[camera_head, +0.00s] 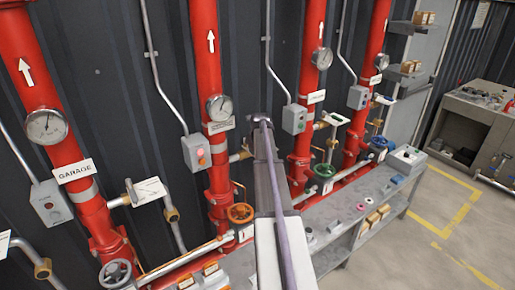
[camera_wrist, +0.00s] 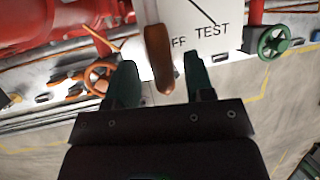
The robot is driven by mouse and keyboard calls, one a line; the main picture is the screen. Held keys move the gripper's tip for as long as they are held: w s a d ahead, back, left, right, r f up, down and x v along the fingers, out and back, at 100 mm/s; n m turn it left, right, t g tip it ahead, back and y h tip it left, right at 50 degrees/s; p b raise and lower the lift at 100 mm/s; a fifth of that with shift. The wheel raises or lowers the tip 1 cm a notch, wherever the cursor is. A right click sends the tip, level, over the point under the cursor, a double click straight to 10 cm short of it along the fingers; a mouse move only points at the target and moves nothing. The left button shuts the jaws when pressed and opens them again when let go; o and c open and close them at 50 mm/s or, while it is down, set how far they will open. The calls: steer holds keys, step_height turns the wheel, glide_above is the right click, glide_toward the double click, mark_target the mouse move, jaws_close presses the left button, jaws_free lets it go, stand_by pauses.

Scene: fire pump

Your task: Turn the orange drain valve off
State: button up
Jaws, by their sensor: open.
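An orange-brown lever (camera_wrist: 158,48) shows in the wrist view, in front of a white sign (camera_wrist: 205,22) reading "TEST" and a partly hidden "FF". My gripper (camera_wrist: 160,72) is open, its two dark green fingers on either side of the lever's lower end. I cannot tell whether either finger touches it. An orange handwheel (camera_wrist: 98,76) is left of the fingers; in the head view an orange handwheel (camera_head: 240,213) is on the second red pipe (camera_head: 207,100). In the head view my arm hides the gripper and the lever.
A green handwheel (camera_wrist: 273,42) is right of the sign. Other red pipes (camera_head: 310,90) with gauges and grey boxes line the dark wall. A grey shelf bench (camera_head: 335,240) runs below them. The floor (camera_head: 410,265) at right is open, with yellow lines.

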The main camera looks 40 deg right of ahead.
steer(key=p+v, duration=0.9)
steer(key=v, duration=0.1)
steer(key=shift+r, duration=0.15)
steer(key=shift+s, duration=0.1)
steer(key=s+a+f+n+y+b, duration=0.1)
steer(key=s+a+f+n+b, duration=0.1)
steer(key=a+f+n+b, duration=0.6)
steer(key=s+a+f+n+g+b, duration=0.15)
steer(key=a+n, duration=0.35)
steer(key=a, duration=0.7)
steer(key=s+a+f+n+y+b, duration=0.1)
steer(key=a+f+n+b, duration=0.4)
steer(key=a, duration=0.4)
steer(key=s+a+f+n+b, duration=0.2)
steer(key=s+a+f+n, duration=0.1)
steer(key=a+n, duration=0.3)
steer(key=s+a+f+n+g+b, duration=0.1)
steer(key=s+a+f+n+b, duration=0.2)
steer(key=s+a+n, duration=0.2)
steer(key=s+a+f+n+g+y+b, duration=0.1)
steer(key=s+a+f+n+b, duration=0.2)
steer(key=a+n, duration=0.5)
steer(key=shift+s+a+f+n, duration=0.3)
steer(key=shift+s+a, duration=0.55)
steer(key=shift+a, duration=0.25)
steer(key=shift+g, duration=0.25)
